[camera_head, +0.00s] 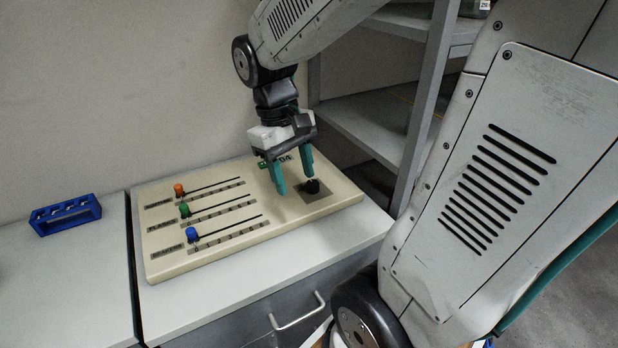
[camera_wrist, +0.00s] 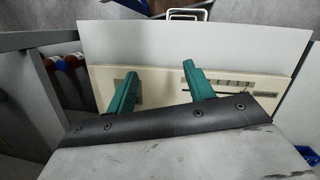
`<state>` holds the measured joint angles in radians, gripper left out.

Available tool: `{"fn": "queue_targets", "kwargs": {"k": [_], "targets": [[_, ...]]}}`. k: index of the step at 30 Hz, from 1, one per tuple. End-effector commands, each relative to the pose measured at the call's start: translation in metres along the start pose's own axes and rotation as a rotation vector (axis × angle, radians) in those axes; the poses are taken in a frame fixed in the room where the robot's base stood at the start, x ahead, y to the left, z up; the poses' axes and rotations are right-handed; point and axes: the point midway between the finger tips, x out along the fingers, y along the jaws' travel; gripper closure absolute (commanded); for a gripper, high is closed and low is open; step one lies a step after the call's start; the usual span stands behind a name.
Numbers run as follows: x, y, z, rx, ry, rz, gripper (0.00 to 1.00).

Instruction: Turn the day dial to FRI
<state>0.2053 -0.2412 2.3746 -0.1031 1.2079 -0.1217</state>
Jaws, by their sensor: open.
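The control panel (camera_head: 222,244) is a cream board lying on a white cabinet top. The day dial (camera_head: 312,186) is a small black knob on a grey square plate at the panel's right end. Its markings and pointing direction are too small to read. My gripper (camera_head: 295,183) is open and points down over the panel. Its teal fingers are apart, with the right finger close above or behind the dial and the left finger to the dial's left. I cannot tell whether they touch it. In the wrist view my gripper (camera_wrist: 158,72) is over the panel (camera_wrist: 270,80), and the dial cannot be made out.
Three sliders with orange (camera_head: 179,190), green (camera_head: 184,210) and blue (camera_head: 192,234) knobs sit on the panel's left. A blue rack (camera_head: 66,214) stands on the left counter. A grey shelf unit (camera_head: 426,100) rises right of the panel. A drawer handle (camera_head: 298,314) sticks out below.

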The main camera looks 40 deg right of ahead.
Motion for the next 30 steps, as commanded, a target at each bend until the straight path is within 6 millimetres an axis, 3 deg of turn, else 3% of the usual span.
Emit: {"fn": "queue_targets", "kwargs": {"k": [3,10,13,15,20,30], "targets": [[0.016,0.029,-0.035,-0.062,-0.075,0.015,0.47],[0.048,0.083,-0.093,-0.256,-0.167,0.044,0.47],[0.053,0.1,-0.114,-0.364,-0.179,0.066,0.47],[0.045,0.108,-0.125,-0.449,-0.162,0.095,0.47],[0.046,0.111,-0.126,-0.53,-0.162,0.102,0.47],[0.095,0.117,-0.118,-0.532,-0.164,0.099,0.47]]}}
